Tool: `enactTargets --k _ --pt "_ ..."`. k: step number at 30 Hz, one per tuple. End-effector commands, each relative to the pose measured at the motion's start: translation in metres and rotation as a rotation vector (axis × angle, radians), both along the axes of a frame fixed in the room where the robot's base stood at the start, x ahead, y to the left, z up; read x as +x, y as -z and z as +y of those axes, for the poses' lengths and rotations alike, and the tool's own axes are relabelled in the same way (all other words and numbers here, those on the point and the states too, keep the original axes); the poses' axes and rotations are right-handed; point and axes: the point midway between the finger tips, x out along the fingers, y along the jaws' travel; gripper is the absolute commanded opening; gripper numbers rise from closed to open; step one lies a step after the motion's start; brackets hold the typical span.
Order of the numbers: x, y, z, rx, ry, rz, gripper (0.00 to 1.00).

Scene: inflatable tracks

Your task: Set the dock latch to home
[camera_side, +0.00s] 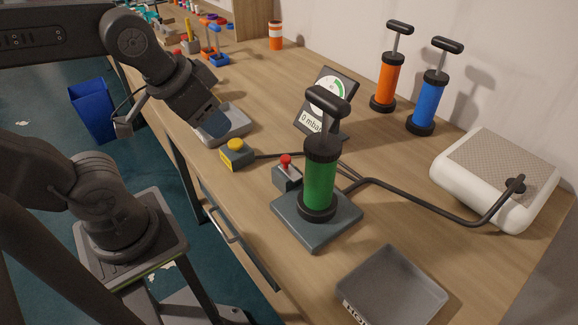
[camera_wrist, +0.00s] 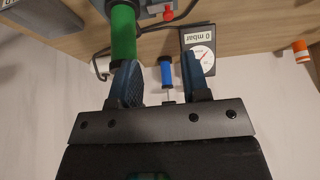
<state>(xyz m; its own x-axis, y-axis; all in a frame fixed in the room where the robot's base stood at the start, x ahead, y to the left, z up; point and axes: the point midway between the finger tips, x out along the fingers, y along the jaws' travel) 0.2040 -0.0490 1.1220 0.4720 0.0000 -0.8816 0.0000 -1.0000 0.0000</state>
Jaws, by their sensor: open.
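The dock (camera_side: 290,226) is a dark grey plate on the desk with a green pump (camera_side: 320,178) standing upright in it. A small grey block with a red knob (camera_side: 286,161), perhaps the latch, sits at the plate's back-left edge. The wrist view shows the green pump (camera_wrist: 123,35) and red knob (camera_wrist: 169,13) at the top. A grey tray (camera_side: 392,290) with partly cut-off lettering lies at the front. My gripper (camera_side: 207,122) is open and empty, above the desk's left edge near another grey tray (camera_side: 226,125); its blue fingers show in the wrist view (camera_wrist: 160,75).
A yellow-button box (camera_side: 236,154) and a gauge reading 0 mbar (camera_side: 327,102) stand behind the dock. A black hose runs right to a white box (camera_side: 495,175). Orange (camera_side: 387,82) and blue (camera_side: 428,102) pumps stand by the wall. A blue bin (camera_side: 92,110) is on the floor.

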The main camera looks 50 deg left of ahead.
Motion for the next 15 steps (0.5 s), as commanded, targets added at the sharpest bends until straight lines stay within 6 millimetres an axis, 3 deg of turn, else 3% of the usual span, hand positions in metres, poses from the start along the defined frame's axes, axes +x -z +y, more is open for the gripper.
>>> enactTargets --k 8,13,15 --pt "0.01 0.003 0.005 -0.065 -0.102 0.07 0.18" --pt "0.034 0.012 0.018 -0.218 -0.341 0.219 0.01" --pt "0.046 0.017 0.026 -0.293 -0.458 0.287 0.0"
